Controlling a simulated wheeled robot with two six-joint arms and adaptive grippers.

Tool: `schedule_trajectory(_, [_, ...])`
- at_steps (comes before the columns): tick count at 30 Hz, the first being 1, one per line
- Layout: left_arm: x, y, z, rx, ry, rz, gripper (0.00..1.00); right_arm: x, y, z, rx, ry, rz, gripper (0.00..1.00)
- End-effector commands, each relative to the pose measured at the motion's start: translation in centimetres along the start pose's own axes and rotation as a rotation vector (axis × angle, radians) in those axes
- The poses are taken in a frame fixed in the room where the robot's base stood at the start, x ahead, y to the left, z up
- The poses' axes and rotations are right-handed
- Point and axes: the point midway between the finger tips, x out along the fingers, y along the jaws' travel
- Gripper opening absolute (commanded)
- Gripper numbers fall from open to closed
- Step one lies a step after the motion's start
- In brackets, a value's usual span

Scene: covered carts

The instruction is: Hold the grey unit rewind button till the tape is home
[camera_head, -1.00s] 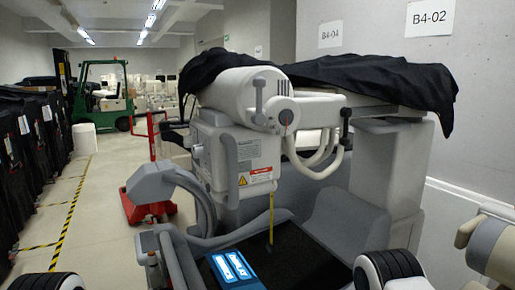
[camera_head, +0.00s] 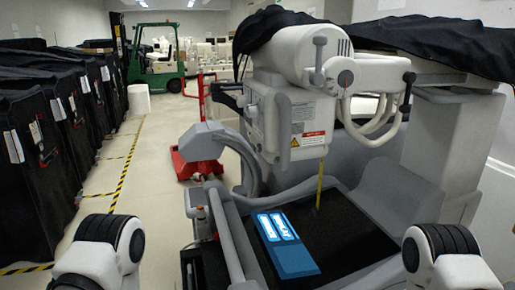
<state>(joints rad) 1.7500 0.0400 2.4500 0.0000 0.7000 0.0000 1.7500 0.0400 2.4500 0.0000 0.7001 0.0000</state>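The grey-white unit (camera_head: 265,120) stands at centre right with a black cover over its top. A yellow tape (camera_head: 320,183) hangs straight down from under its housing, its lower end near the dark deck (camera_head: 345,220). I cannot make out which control is the rewind button. Two white, rounded parts with black ribbed bands show at the lower left and lower right. I see no gripper fingers, and nothing touches the tape.
A blue lit panel (camera_head: 283,245) lies on the deck's near side. A grey rail (camera_head: 228,245) runs along its left. A red pallet jack (camera_head: 195,165) and green forklift (camera_head: 158,65) stand behind. Black covered carts (camera_head: 40,150) line the left; the striped aisle (camera_head: 135,180) is largely clear.

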Motion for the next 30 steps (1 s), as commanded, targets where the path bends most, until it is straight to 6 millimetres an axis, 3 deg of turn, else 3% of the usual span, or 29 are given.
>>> schedule_trajectory(5, [0.0, 0.0, 0.0, 0.0, 0.0, 0.0, 0.36, 0.0, 0.0, 0.0, 0.0, 0.0, 0.0, 0.44])
schedule_trajectory(8, [0.0, 0.0, 0.0, 0.0, 0.0, 0.0, 0.01, 0.0, 0.0, 0.0, 0.0, 0.0, 0.0, 0.44])
schedule_trajectory(30, [0.0, 0.0, 0.0, 0.0, 0.0, 0.0, 0.0, 0.0, 0.0, 0.0, 0.0, 0.0, 0.0, 0.44])
